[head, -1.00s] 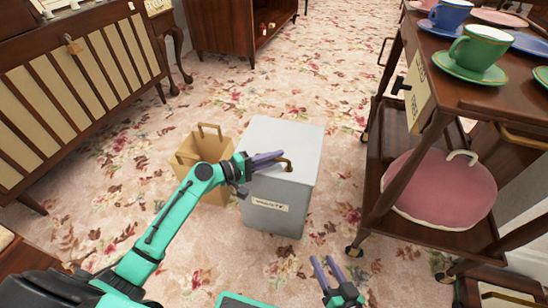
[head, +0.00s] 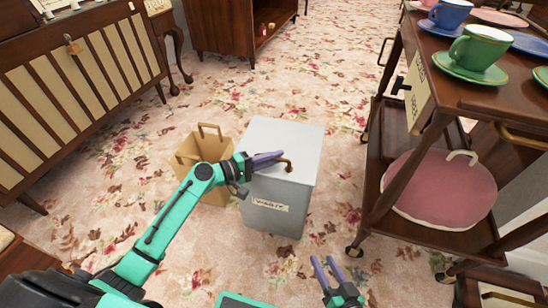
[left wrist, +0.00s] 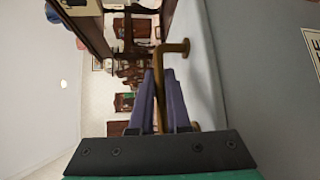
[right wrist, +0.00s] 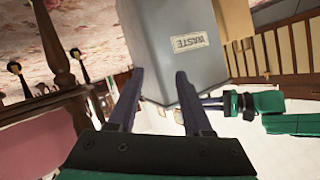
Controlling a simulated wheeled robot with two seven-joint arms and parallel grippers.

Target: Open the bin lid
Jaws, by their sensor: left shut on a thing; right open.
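The bin (head: 275,212) is a grey box with a "WASTE" label on its front. It stands on the floor in the middle of the head view, and its lighter grey lid (head: 285,138) lies flat and closed. A brass handle (head: 289,166) sits on the lid's front part; it also shows in the left wrist view (left wrist: 176,46). My left gripper (head: 280,157) is shut on this handle, its purple fingers on both sides of the bar. My right gripper (head: 322,262) is open and empty, low in front of the bin. The bin also shows in the right wrist view (right wrist: 180,50).
A tan paper bag (head: 190,150) stands directly left of the bin. A wooden trolley (head: 425,220) with cups and a pink cushion stands to the right. A slatted wooden cabinet (head: 80,80) is at the left. Flowered carpet behind the bin is clear.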

